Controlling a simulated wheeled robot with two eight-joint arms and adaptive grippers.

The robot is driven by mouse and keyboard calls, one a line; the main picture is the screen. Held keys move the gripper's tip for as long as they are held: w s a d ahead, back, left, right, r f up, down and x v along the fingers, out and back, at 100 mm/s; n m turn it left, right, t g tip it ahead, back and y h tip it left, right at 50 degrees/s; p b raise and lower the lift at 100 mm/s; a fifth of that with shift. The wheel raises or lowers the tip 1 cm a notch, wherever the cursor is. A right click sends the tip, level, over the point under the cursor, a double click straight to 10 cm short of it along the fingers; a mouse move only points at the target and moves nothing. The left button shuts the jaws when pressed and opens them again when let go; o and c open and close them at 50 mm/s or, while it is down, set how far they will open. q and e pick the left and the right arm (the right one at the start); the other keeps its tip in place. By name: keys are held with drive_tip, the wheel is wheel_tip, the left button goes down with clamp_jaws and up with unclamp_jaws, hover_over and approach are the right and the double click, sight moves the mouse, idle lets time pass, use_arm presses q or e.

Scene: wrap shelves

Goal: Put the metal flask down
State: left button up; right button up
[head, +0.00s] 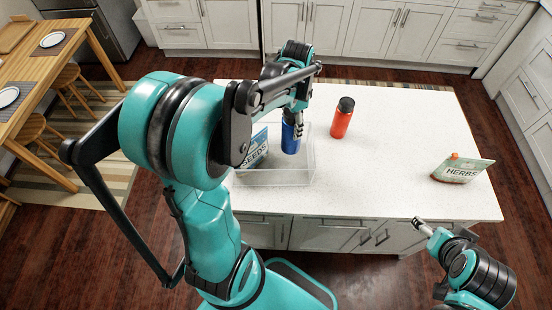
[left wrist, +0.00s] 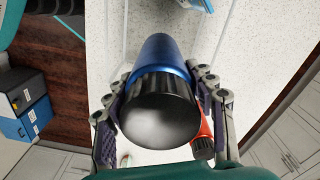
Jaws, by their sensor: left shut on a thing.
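A blue metal flask (head: 290,139) with a black cap is held in my left gripper (head: 294,118). In the left wrist view the fingers of my left gripper (left wrist: 160,88) are shut on both sides of the flask (left wrist: 160,55), near its black cap. The flask looks upright at the back right part of a clear bin (head: 285,178). I cannot tell whether its bottom touches anything. My right gripper (head: 424,228) shows at the lower right, away from the flask, seemingly empty; its fingers are too small to judge.
A seeds bag (head: 256,149) leans in the left of the bin. A red bottle (head: 341,121) stands to the right, also in the left wrist view (left wrist: 203,147). A herbs bag (head: 462,170) lies at the right of the white counter (head: 390,190). The counter's middle is clear.

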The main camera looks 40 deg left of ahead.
sight(291, 144)
use_arm(q)
drive_tip(key=f, duration=0.4)
drive_tip(key=f+b, duration=0.1)
drive_tip(key=f, duration=0.1)
drive_tip(key=shift+w+f, duration=0.15)
drive_tip(key=shift+w, duration=0.1)
drive_tip(key=shift+s+f, duration=0.1)
drive_tip(key=shift+f, duration=0.5)
wheel_tip(291, 144, down, 3)
drive_tip(key=shift+f+b, duration=0.15)
drive_tip(key=shift+b, duration=0.15)
drive_tip(key=shift+f, duration=0.1)
drive_tip(key=o, duration=1.4)
